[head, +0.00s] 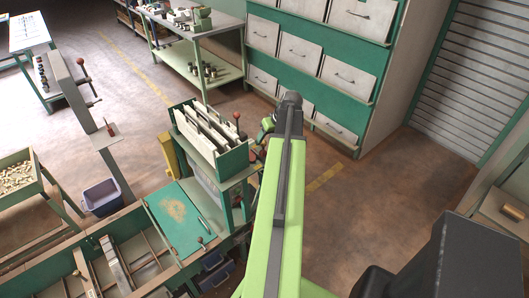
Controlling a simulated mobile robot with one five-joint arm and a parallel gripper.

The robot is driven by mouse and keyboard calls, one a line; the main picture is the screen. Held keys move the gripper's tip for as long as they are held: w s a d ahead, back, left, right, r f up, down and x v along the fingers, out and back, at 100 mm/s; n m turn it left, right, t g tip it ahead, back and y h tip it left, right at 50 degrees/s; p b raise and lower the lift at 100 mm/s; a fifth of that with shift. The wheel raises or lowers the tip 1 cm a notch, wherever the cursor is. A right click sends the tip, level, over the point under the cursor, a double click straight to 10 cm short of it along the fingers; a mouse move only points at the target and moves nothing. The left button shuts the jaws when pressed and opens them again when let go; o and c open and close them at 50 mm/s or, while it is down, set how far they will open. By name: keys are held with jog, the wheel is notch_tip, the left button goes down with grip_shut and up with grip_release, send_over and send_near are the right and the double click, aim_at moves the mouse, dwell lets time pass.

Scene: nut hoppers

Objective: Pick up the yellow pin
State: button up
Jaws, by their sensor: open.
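I cannot make out a yellow pin in the head view; it may be hidden or too small to tell. My green arm reaches forward from the bottom of the picture. My gripper (264,134) is at its far end, small and partly hidden by the arm. It is open, just right of the green hopper unit (232,160) with upright pale dividers. A dark red knob on a rod stands close to it. I see nothing held in the gripper.
A green bench with compartments (120,262) and a flat green board (172,212) lies at lower left. A tray of small pale pieces (16,178) is far left. A drawer cabinet (310,55) stands behind. Floor (365,215) is clear to the right.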

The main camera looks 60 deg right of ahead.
aim_at(265, 141)
jog(key=b+x, duration=0.2)
jog(key=x, duration=0.2)
jog(key=shift+f+b, duration=0.2)
jog(key=shift+b, duration=0.15)
jog(key=shift+r, duration=0.2)
grip_shut()
